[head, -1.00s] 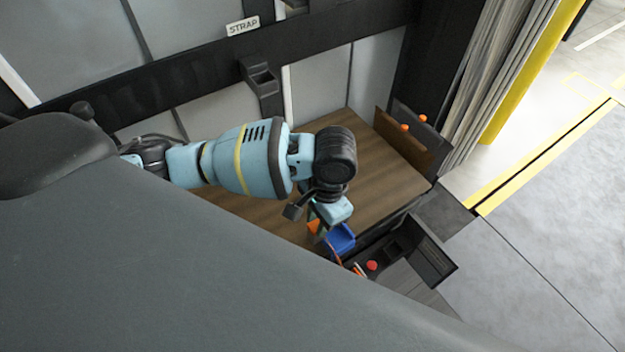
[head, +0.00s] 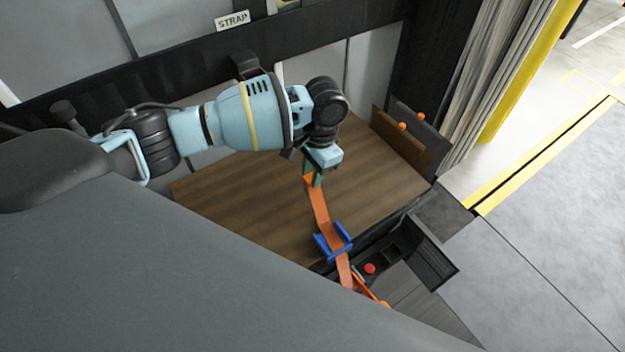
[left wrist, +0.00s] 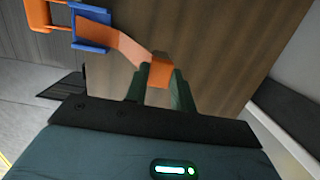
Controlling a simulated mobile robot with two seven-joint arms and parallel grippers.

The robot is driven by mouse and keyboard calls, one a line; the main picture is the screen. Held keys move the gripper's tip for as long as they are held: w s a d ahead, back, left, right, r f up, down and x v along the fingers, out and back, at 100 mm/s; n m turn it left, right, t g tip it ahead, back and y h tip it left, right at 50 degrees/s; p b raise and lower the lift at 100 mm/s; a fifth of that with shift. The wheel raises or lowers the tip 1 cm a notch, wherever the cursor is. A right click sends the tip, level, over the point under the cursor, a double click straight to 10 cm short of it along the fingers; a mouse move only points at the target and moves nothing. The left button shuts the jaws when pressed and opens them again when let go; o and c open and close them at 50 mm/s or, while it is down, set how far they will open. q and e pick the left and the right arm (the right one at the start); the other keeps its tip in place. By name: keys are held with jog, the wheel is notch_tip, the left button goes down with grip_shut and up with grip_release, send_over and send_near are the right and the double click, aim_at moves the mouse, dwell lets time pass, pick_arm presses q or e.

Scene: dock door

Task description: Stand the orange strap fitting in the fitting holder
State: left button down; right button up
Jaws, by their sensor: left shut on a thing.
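My left gripper (head: 313,181) is shut on the end of the orange strap fitting (head: 319,208), above the wooden board. In the left wrist view the fingers (left wrist: 159,92) pinch the orange piece (left wrist: 160,73). The orange band runs from the fingers to a blue guide (head: 345,233) at the board's front edge and continues beyond it. The blue guide also shows in the left wrist view (left wrist: 92,18). A dark bracket (head: 243,64) on the black rail, near a STRAP label (head: 232,20), may be the fitting holder; my arm partly hides it. My right gripper is out of view.
The wooden board (head: 240,195) is mostly clear. A brown plate with orange knobs (head: 398,143) stands at its right end. A dark box with a red button (head: 370,268) lies in front. The black rail (head: 170,75) runs behind my arm.

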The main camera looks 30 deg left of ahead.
pick_arm(q)
jog(key=shift+s+f, duration=0.1)
jog(key=shift+f, duration=1.6)
jog(key=shift+f, duration=0.1)
jog(key=c, duration=1.2)
grip_release()
jog(key=shift+o, duration=0.2)
notch_tip(320, 180, up, 12)
jog(key=w+d, duration=0.1)
jog(key=shift+w+p, duration=0.25)
jog(key=shift+p, duration=0.2)
